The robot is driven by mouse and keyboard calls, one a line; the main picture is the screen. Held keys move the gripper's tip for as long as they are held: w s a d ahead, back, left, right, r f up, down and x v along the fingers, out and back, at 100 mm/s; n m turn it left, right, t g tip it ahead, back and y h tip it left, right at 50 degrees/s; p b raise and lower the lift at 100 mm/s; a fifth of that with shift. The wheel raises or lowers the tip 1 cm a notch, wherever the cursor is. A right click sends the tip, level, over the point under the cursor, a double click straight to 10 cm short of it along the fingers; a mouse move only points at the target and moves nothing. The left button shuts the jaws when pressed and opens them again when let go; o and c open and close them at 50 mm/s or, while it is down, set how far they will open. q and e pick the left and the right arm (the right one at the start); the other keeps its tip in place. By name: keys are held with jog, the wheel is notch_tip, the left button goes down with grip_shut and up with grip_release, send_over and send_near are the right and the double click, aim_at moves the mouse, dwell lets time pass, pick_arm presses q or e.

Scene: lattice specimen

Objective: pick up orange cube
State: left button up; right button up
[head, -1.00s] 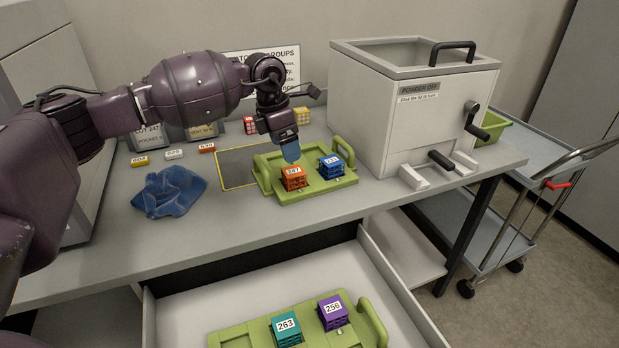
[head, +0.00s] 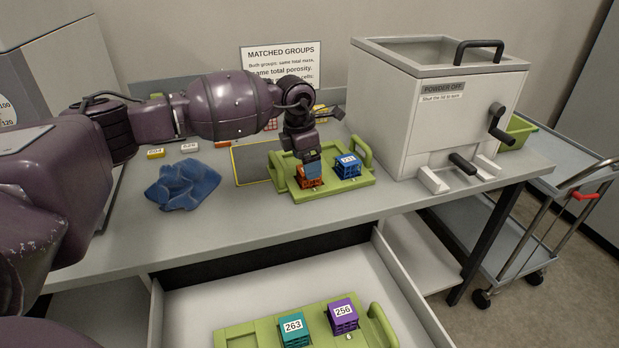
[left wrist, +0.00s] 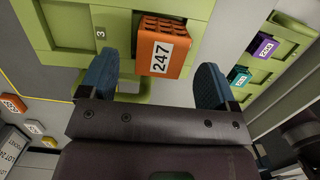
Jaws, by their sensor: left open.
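The orange cube (head: 309,182), a lattice block, sits in the green tray (head: 283,187) on the bench, beside a blue cube (head: 347,166). In the left wrist view the orange cube (left wrist: 162,50) shows a white label reading 247. My left gripper (head: 312,168) is over the orange cube and hides part of it in the head view. Its two blue fingertips (left wrist: 155,84) are open, one to each side of the cube, with gaps between them and it. My right gripper is not in view.
An open drawer below holds another green tray (head: 238,338) with a teal cube (head: 293,329) and a purple cube (head: 342,314). A white powder box (head: 440,110) stands right of the bench tray. A blue cloth (head: 183,186) lies left.

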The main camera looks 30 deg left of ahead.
pick_arm(q)
jog(key=f, duration=0.2)
jog(key=shift+w+d+f, duration=0.2)
jog(key=shift+f, duration=0.35)
